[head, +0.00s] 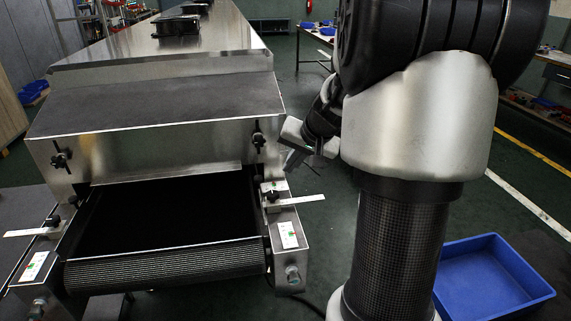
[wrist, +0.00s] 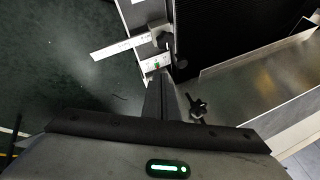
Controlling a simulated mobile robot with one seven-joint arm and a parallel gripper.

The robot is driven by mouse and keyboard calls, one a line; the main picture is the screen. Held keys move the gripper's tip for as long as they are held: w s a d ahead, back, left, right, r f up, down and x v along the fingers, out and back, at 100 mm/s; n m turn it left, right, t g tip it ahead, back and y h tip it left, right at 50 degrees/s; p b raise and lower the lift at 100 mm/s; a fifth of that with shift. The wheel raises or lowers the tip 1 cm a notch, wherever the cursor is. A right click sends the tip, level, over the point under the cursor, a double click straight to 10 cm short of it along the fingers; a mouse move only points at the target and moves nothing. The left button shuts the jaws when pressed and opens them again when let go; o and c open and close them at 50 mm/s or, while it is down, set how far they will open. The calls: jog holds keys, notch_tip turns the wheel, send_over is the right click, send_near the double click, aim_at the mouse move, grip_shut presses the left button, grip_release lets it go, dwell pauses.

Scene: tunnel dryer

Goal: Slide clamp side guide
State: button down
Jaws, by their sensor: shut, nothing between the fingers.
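The dryer's right clamp side guide has a black knob (head: 272,195) and a pale ruler-marked bar (head: 303,201) that sticks out to the right. In the wrist view the same knob (wrist: 162,39) and bar (wrist: 120,46) lie beyond my fingertips. The left side guide has a matching knob (head: 52,222) and bar (head: 30,233). My gripper (head: 290,163) is right of the dryer hood, above and behind the right bar. In the wrist view my gripper (wrist: 160,78) is shut and empty, with no visible contact with the guide.
The black conveyor belt (head: 165,215) runs between the guides under the steel hood (head: 150,105). A black star knob (wrist: 197,107) on the hood is close to my fingers.

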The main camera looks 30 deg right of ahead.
jog(key=b+x, duration=0.1)
jog(key=x, duration=0.6)
jog(key=shift+w+a+f, duration=0.1)
jog(key=shift+w+f, duration=0.05)
jog(key=shift+f, duration=0.1)
jog(key=shift+w+a, duration=0.8)
jog(key=shift+a, duration=0.15)
jog(key=shift+w+a+f, duration=0.1)
jog(key=shift+w+a, duration=0.25)
jog(key=a, duration=0.2)
jog(key=w+a+p, duration=0.1)
jog(key=a, duration=0.1)
jog(key=shift+w+a, duration=0.2)
jog(key=shift+a, duration=0.2)
